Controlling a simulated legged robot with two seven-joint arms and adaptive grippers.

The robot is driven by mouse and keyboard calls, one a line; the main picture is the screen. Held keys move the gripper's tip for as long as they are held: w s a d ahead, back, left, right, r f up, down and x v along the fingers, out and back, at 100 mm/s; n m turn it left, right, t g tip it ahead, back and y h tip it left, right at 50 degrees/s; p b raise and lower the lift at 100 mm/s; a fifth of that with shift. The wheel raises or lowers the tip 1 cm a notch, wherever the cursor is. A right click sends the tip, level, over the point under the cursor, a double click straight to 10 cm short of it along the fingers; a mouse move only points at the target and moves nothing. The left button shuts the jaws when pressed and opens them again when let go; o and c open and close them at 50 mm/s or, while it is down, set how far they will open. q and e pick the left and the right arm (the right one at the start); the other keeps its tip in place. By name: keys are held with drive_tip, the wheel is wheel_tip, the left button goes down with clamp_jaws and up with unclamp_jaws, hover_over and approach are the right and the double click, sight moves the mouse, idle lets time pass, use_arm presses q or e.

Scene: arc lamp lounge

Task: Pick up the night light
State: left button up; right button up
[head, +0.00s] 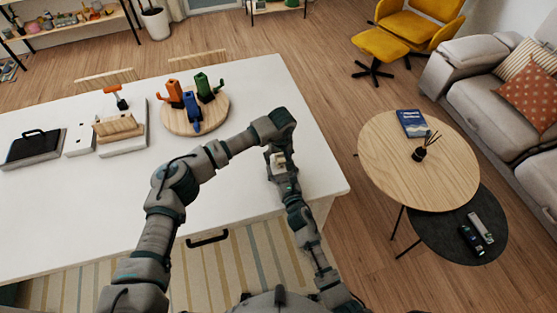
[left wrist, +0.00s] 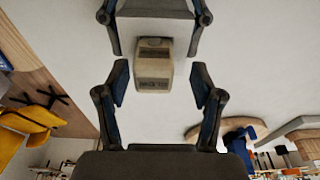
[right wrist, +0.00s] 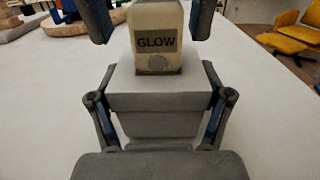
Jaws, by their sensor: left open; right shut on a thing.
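The night light (head: 280,160) is a small beige block with a grey "GLOW" label, joined to a wider pale grey block. My right gripper (right wrist: 160,98) is shut on the pale grey block, and the beige part (right wrist: 157,42) points away from it. My left gripper (left wrist: 160,82) is open, facing my right one. In the left wrist view the beige part (left wrist: 154,66) reaches between its fingertips, with a gap on both sides. The head view mostly hides the fingers. I cannot tell how far the light is above the white table (head: 110,210).
A round wooden board (head: 222,118) with orange, blue and green cactus-like pieces stands farther back on the table. Pale blocks, one with a wooden piece (head: 117,125), and a black case (head: 33,146) stand at left. A round coffee table (head: 395,165) is at right, beyond a floor gap.

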sight(278, 156)
use_arm(q)
drive_tip(key=shift+a, duration=0.1)
clamp_jaws()
use_arm(e)
drive_tip(key=shift+d, duration=0.1)
use_arm(q)
wheel_tip(278, 156, up, 10)
drive_tip(key=shift+r, duration=0.1)
idle(0.4)
use_arm(e)
drive_tip(key=o, duration=1.4)
